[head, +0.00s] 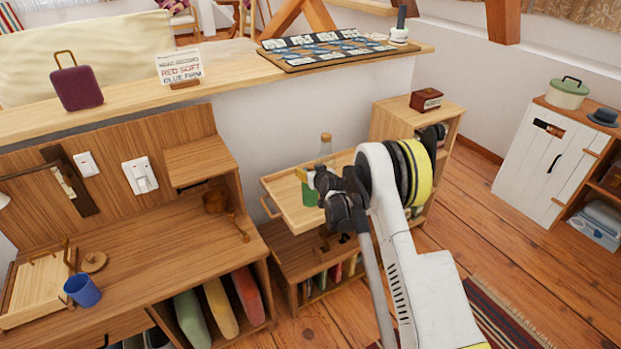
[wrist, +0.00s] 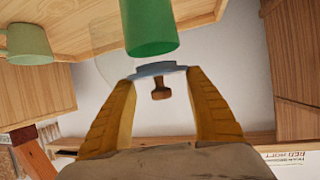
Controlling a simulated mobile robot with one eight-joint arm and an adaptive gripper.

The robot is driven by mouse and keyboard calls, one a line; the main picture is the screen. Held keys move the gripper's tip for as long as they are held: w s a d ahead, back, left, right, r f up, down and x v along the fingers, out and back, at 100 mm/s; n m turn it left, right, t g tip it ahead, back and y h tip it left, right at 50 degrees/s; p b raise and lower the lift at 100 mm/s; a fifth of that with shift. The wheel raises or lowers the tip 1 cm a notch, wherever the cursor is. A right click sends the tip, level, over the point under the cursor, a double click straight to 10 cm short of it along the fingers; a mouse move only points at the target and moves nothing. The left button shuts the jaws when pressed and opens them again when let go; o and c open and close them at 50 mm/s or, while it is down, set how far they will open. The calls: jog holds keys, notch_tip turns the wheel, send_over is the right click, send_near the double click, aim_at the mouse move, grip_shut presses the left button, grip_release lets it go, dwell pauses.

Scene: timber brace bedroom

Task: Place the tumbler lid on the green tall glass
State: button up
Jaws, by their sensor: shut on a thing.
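The green tall glass (head: 309,193) stands on the wooden tray-like top in the head view, partly hidden by my arm. In the wrist view the green tall glass (wrist: 152,28) shows one end at the top centre. My gripper (wrist: 163,92) is shut on the tumbler lid (wrist: 147,70), a pale blue-grey disc with a brown knob, between its orange fingers. The lid sits close to the end of the glass, knob pointing away from it. I cannot tell whether they touch. In the head view my gripper (head: 307,176) is just above the glass.
A clear corked bottle (head: 326,147) stands just behind the glass. A green mug (wrist: 26,43) shows in the wrist view. The wooden tray top (head: 287,205) has a bare left part. A desk with a blue mug (head: 82,291) is at the left.

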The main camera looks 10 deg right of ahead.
jog(key=shift+f, duration=0.85)
jog(key=shift+f, duration=0.1)
jog(key=shift+f, duration=0.35)
jog(key=o, duration=1)
